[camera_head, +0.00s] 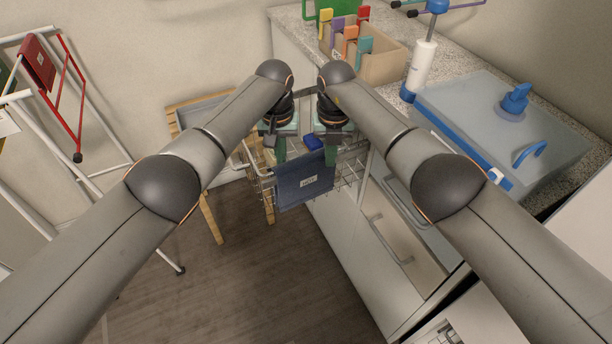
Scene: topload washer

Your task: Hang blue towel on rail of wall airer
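A dark blue towel (303,183) with a small white label hangs flat across the front of a wire basket (350,172), in the middle of the head view. My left gripper (279,150) and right gripper (330,153) point down just behind the towel's upper edge, one near each upper corner. Their green fingers are partly hidden, and I cannot tell whether they touch or grip the towel. At upper right, thin coloured rods with black ends (412,13) show only in part; I cannot tell whether they are the wall airer.
A red towel (37,62) hangs on a red-and-white frame (68,97) at left. A wooden-legged stand (208,218) is behind the basket.

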